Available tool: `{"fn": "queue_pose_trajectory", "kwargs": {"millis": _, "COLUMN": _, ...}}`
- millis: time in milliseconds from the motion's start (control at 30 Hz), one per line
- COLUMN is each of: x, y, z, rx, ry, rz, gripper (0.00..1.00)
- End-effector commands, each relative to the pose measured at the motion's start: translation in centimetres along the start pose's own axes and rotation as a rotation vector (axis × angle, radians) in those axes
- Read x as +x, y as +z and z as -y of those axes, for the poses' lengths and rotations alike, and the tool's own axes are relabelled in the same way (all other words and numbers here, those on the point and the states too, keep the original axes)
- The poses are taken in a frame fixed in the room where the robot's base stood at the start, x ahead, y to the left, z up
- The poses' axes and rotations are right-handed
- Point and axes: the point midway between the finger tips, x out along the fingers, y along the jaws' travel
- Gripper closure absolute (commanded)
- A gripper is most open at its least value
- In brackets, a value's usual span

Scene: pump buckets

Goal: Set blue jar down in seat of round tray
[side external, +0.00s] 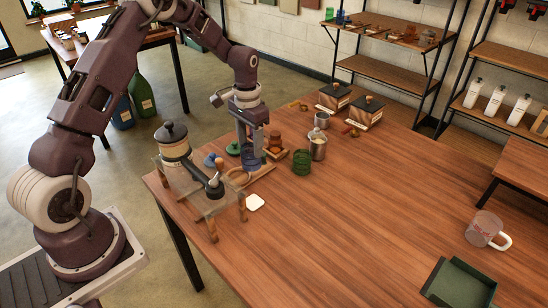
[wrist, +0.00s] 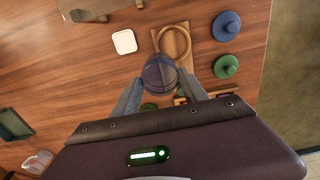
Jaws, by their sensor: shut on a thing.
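My gripper (side external: 254,160) is shut on the blue jar (wrist: 160,73), a see-through blue vessel held between the two fingertips above the table. The jar also shows in the side view (side external: 256,157), partly covered by the fingers. The round tray (wrist: 174,42) is a wooden board with a raised ring; its seat looks empty. It also shows in the side view (side external: 238,177), below and left of the jar, partly behind the lever stand. In the wrist view the jar overlaps the near end of the board. The gap between jar and tray is hard to judge.
A lever stand with a canister (side external: 175,140) is left of the tray. A blue lid (wrist: 227,26), a green lid (wrist: 226,66) and a white coaster (wrist: 124,41) lie around it. A green jar (side external: 302,162) and a brown jar (side external: 274,142) stand nearby. The right table is mostly clear.

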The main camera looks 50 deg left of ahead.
Motion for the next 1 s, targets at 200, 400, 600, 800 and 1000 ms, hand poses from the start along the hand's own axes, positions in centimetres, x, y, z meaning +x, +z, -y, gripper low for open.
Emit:
{"fn": "queue_pose_trajectory", "kwargs": {"millis": 200, "x": -0.1, "y": 2.7, "z": 3.5, "rx": 0.0, "ry": 0.001, "rz": -0.001, "gripper": 0.85}}
{"fn": "queue_pose_trajectory", "kwargs": {"millis": 400, "x": 1.8, "y": 2.8, "z": 3.6, "rx": 0.002, "ry": 0.001, "rz": 0.001, "gripper": 0.85}}
{"fn": "queue_pose_trajectory", "kwargs": {"millis": 600, "x": 3.5, "y": 2.7, "z": 3.6, "rx": 0.002, "ry": 0.0, "rz": 0.0, "gripper": 0.85}}
{"fn": "queue_pose_trajectory", "kwargs": {"millis": 800, "x": 4.0, "y": 2.7, "z": 3.6, "rx": 0.001, "ry": 0.0, "rz": -0.001, "gripper": 0.85}}
{"fn": "queue_pose_trajectory", "kwargs": {"millis": 1000, "x": 3.9, "y": 2.7, "z": 3.6, "rx": 0.001, "ry": 0.0, "rz": -0.001, "gripper": 0.85}}
